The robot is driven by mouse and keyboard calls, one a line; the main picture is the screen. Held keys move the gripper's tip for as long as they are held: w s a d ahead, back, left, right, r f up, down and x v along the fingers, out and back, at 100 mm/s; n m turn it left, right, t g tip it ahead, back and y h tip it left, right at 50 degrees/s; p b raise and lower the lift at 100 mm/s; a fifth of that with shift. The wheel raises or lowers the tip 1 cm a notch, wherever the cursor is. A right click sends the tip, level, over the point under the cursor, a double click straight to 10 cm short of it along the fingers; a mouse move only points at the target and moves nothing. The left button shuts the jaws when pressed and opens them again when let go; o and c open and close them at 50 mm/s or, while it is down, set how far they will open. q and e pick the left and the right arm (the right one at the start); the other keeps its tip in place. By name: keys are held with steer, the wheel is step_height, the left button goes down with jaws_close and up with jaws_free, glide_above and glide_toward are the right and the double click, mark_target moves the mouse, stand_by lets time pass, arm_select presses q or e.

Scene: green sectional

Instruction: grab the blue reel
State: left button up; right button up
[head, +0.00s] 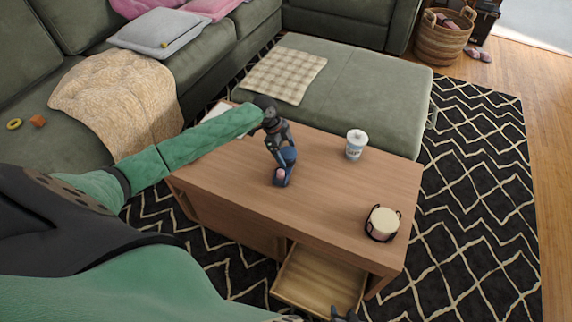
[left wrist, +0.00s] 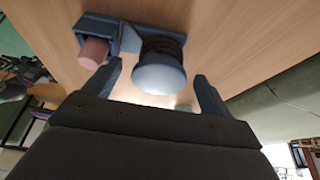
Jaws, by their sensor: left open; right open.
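The blue reel (left wrist: 160,70) shows in the left wrist view with a pale blue rounded end and a dark ribbed part. It joins or touches a blue frame with a pink cylinder (left wrist: 95,53) at its left. In the head view the blue reel (head: 289,168) is on the wooden coffee table (head: 325,188), partly hidden by my gripper. My left gripper (head: 280,150) is open over it; in the left wrist view its fingers (left wrist: 155,93) are apart on either side of the rounded end. Contact cannot be told. My right gripper (head: 345,314) is barely in view at the bottom edge.
A white cup (head: 355,145) stands at the table's back right. A pale candle in a dark holder (head: 382,223) is near the front right corner. A drawer (head: 318,280) is open at the front. A green ottoman (head: 365,85) adjoins the back.

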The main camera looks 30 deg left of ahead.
arm_select(q)
steer(key=x, duration=0.3)
steer(key=shift+d+f, duration=0.2)
steer(key=shift+f, duration=0.05)
steer(key=shift+c, duration=0.2)
steer(key=c, duration=1.1)
steer(key=shift+o, duration=0.2)
